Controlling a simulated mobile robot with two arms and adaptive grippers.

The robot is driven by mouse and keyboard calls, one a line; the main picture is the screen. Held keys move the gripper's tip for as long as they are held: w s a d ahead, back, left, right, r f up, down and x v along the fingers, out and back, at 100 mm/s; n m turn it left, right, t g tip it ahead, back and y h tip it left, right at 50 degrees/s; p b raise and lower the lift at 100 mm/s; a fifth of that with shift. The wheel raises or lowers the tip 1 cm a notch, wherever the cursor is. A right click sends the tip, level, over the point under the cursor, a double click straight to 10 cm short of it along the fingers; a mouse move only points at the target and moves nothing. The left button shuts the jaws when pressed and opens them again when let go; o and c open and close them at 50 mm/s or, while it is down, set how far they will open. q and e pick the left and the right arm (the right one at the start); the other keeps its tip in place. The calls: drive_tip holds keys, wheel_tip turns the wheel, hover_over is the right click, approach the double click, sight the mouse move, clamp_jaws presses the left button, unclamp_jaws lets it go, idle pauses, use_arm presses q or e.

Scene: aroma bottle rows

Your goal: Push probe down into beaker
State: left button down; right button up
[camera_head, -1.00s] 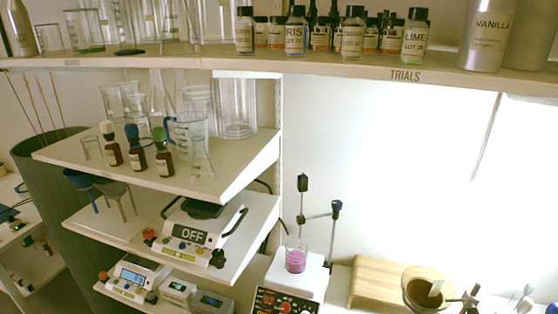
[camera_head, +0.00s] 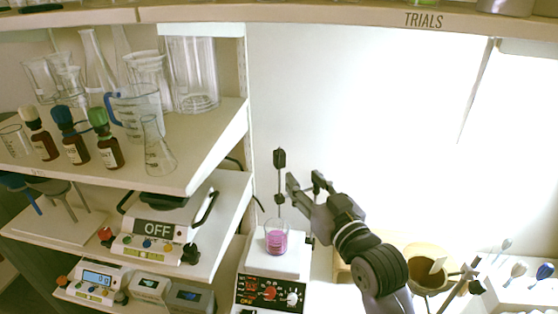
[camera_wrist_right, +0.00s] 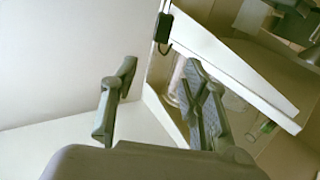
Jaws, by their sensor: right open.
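The probe (camera_head: 280,180) is a thin upright rod with a dark block at its top, standing above the beaker in the head view. The small glass beaker (camera_head: 276,240) holds pink liquid and stands on the white hotplate (camera_head: 262,262). I cannot tell whether the probe's lower end is inside the beaker. My right gripper (camera_head: 304,181) is open, just right of the probe rod and below its dark block. My left gripper is not in view.
Shelves at left hold glassware (camera_head: 160,150), brown dropper bottles (camera_head: 104,140) and a balance reading OFF (camera_head: 155,235). A brown filter cone (camera_head: 428,268) stands right of my right arm. The white wall behind the probe is clear.

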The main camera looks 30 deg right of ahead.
sight(281, 153)
drive_tip(key=w, duration=0.4)
drive_tip(key=w+p, duration=0.1)
drive_tip(key=w, duration=0.3)
drive_tip(key=w+p, duration=0.1)
drive_tip(key=w, duration=0.3)
drive_tip(key=shift+w+d+r, duration=0.1)
drive_tip(key=shift+w+d, duration=0.2)
drive_tip(key=shift+d, duration=0.05)
drive_tip(key=shift+w, duration=0.5)
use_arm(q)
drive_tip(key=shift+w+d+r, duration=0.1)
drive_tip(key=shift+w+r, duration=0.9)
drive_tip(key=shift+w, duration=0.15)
use_arm(e)
drive_tip(key=shift+c, duration=0.4)
clamp_jaws()
